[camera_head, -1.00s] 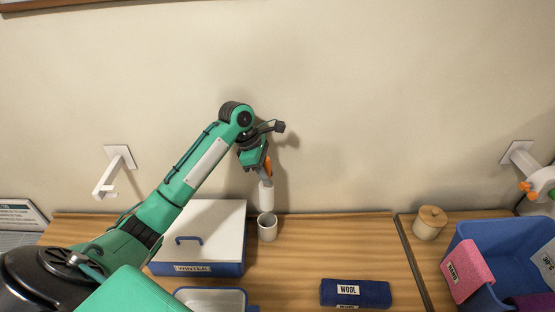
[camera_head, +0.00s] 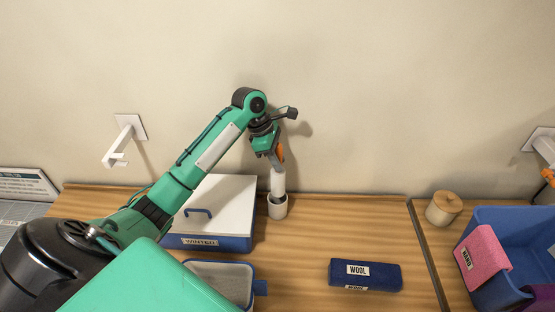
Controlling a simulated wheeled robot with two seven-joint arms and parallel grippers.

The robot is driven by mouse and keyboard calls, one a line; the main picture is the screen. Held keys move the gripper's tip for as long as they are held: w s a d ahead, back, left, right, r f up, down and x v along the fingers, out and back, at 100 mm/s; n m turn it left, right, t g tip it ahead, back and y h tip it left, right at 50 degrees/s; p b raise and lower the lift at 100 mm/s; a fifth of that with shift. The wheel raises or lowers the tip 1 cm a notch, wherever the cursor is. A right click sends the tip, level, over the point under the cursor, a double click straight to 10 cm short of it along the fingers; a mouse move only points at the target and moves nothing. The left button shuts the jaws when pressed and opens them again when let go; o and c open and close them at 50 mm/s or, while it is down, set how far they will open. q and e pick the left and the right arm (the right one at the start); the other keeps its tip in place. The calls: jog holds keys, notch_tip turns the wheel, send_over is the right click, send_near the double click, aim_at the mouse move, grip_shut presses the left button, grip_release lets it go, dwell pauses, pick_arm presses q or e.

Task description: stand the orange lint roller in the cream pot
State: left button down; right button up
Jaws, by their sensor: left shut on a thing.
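The lint roller (camera_head: 278,183) has a white roll pointing down and an orange handle above it. My left gripper (camera_head: 279,160) is shut on the handle and holds the roller nearly upright. The cream pot (camera_head: 278,208) stands on the wooden counter against the wall. The lower end of the white roll is at the pot's mouth and appears to be inside it; how deep it sits is hidden by the rim. My right gripper is not in view.
A white-lidded blue box marked WINTER (camera_head: 222,205) stands left of the pot, with an open blue bin (camera_head: 250,270) in front.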

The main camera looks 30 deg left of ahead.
aim_at(274, 170)
pick_arm(q)
jog(key=shift+f+b, duration=0.3)
jog(key=shift+f, duration=0.55)
jog(key=shift+f+p, duration=0.4)
jog(key=shift+f, duration=0.25)
jog(key=shift+f+p, duration=0.4)
jog(key=shift+f, duration=1.8)
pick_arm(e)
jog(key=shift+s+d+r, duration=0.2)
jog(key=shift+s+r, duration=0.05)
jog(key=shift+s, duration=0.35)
